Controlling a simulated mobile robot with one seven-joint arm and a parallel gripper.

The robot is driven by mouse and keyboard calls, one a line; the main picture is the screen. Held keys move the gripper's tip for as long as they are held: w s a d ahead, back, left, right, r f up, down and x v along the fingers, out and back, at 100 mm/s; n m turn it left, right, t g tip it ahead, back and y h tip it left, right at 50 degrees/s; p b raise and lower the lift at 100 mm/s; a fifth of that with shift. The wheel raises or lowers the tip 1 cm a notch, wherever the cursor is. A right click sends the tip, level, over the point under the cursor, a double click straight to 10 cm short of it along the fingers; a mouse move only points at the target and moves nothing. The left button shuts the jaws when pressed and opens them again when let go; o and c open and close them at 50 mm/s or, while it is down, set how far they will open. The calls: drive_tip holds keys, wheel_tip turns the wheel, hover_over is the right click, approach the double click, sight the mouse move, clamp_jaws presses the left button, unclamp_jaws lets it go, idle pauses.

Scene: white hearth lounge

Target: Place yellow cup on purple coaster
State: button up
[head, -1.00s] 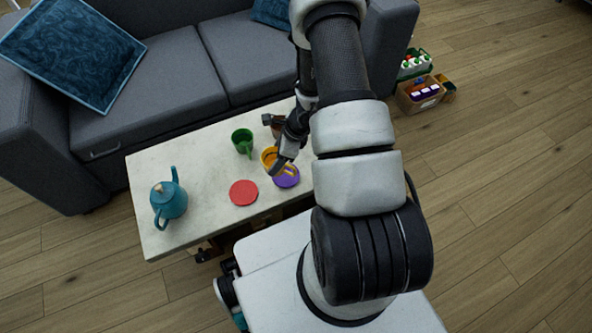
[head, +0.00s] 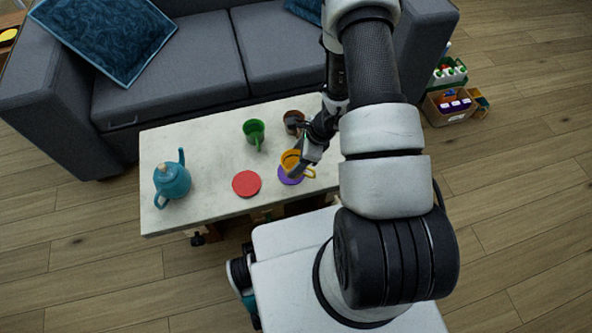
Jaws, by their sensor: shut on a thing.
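The yellow cup (head: 291,158) is at my gripper (head: 297,168), whose fingers are shut on it. The cup's handle points to the right. The purple coaster (head: 289,180) lies on the table right beneath the cup, which covers its back part. I cannot tell whether the cup's base touches the coaster. My arm hides part of the table to the right.
A red coaster (head: 247,184) lies left of the purple one. A green cup (head: 254,133) and a brown cup (head: 293,121) stand behind. A teal teapot (head: 172,181) stands at the left of the pale table (head: 208,150). A grey sofa (head: 180,75) is behind.

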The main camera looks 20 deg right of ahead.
drive_tip(key=shift+f+b, duration=0.6)
drive_tip(key=shift+f, duration=2.15)
drive_tip(key=shift+f, duration=0.2)
drive_tip(key=o, duration=1.2)
drive_tip(key=shift+c, duration=0.2)
